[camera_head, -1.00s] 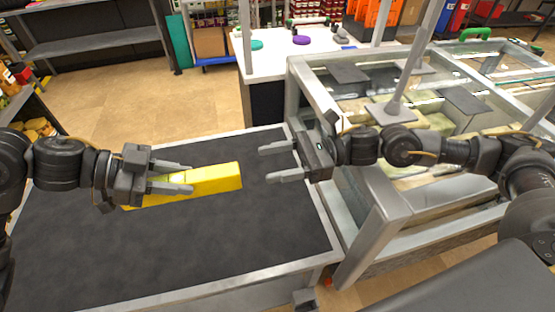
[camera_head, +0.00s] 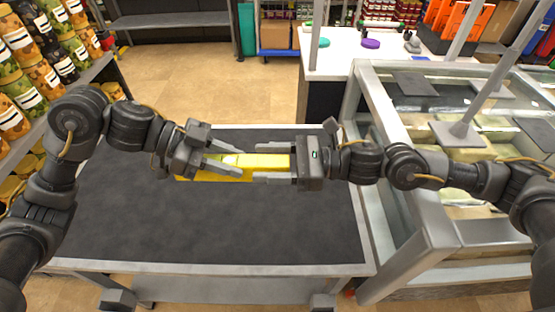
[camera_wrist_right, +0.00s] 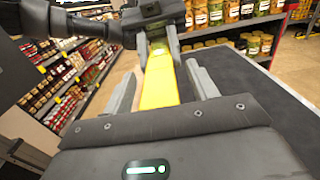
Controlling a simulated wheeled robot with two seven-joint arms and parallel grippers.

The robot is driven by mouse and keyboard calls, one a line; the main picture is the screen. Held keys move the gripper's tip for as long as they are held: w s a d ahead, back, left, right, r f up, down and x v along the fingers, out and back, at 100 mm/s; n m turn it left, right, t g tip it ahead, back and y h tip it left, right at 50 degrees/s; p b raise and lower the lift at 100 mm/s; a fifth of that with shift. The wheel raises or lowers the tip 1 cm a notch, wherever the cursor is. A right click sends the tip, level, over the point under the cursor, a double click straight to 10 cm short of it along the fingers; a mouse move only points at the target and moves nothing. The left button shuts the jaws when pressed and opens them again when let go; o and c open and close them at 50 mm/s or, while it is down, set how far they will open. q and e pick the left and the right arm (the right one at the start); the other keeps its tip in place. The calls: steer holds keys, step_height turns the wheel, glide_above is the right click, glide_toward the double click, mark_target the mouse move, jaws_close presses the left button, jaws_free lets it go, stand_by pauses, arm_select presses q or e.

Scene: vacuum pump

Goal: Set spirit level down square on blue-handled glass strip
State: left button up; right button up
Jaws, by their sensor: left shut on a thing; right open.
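The yellow spirit level (camera_head: 270,160) lies lengthwise from left to right above the dark mat of the near table. My left gripper (camera_head: 238,157) is shut on its left part. My right gripper (camera_head: 260,172) is open at its right end. In the right wrist view the level (camera_wrist_right: 160,90) runs between the two spread fingers of my right gripper (camera_wrist_right: 162,68), with gaps on both sides. My left gripper shows at its far end. I cannot make out a blue-handled glass strip in these frames.
The dark-topped table (camera_head: 220,235) is otherwise bare. A metal-framed glass case (camera_head: 375,110) stands at the right, with dark plates and posts on top. A white table (camera_head: 345,66) is behind. Shelves of jars (camera_head: 30,80) are at the left.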

steer(key=c, duration=1)
arm_select(q)
steer(key=o, duration=0.6)
arm_select(e)
steer(key=shift+c, duration=0.8)
arm_select(q)
steer(key=o, duration=0.6)
steer(key=shift+c, duration=0.2)
steer(key=shift+a, duration=0.1)
steer(key=v, duration=1.2)
steer(key=shift+w, duration=0.1)
